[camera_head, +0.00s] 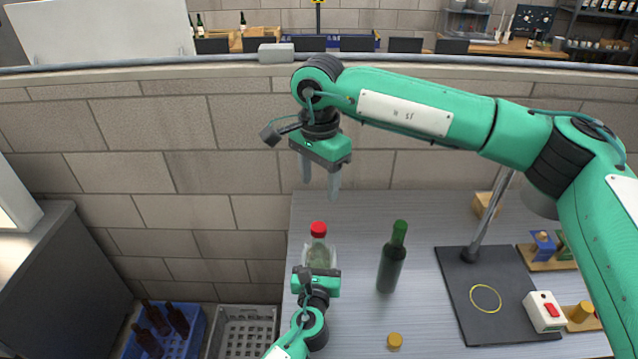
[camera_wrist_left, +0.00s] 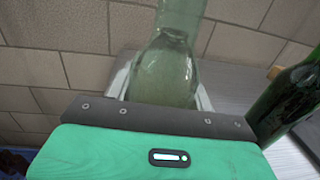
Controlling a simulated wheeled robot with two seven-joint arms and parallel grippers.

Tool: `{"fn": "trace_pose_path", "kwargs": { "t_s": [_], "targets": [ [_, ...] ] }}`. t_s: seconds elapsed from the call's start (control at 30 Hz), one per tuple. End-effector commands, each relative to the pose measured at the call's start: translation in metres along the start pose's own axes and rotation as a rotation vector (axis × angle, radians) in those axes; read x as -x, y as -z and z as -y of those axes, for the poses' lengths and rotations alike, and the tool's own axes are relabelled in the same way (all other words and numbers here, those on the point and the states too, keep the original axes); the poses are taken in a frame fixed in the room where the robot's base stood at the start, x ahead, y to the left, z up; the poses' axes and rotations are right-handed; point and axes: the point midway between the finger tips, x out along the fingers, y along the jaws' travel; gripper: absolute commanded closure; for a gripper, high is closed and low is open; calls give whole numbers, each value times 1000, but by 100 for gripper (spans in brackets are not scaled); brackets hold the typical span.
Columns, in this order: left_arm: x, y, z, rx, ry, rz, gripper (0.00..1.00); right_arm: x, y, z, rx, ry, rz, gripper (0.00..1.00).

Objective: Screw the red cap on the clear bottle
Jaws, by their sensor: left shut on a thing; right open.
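The clear bottle (camera_head: 319,255) stands upright near the table's left edge, with the red cap (camera_head: 318,229) on top of its neck. I cannot tell how tightly the cap sits. My left gripper (camera_head: 319,262) is shut around the bottle's body; the left wrist view shows the bottle (camera_wrist_left: 165,72) between its two fingers, with the bottle's top out of frame. My right gripper (camera_head: 320,190) is open and empty, pointing down above the red cap with a clear gap.
A dark green bottle (camera_head: 391,265) stands to the right of the clear one, also in the left wrist view (camera_wrist_left: 290,100). A yellow cap (camera_head: 394,341) lies near the front. A black mat (camera_head: 462,318), a switch box (camera_head: 543,313) and wooden holders are at right. Crates stand on the floor at left.

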Motion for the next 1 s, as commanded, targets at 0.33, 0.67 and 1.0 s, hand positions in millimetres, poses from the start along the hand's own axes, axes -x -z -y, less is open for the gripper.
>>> {"fn": "trace_pose_path", "kwargs": {
  "t_s": [0.33,0.67,1.0],
  "targets": [
    [0,0,0,0,0,0,21,0,0,0,0,0,0,45],
    [13,2,0,1,0,0,21,-4,0,0,0,0,0,45],
    [85,4,0,1,1,-2,21,-19,0,0,0,0,0,45]
  ]
}}
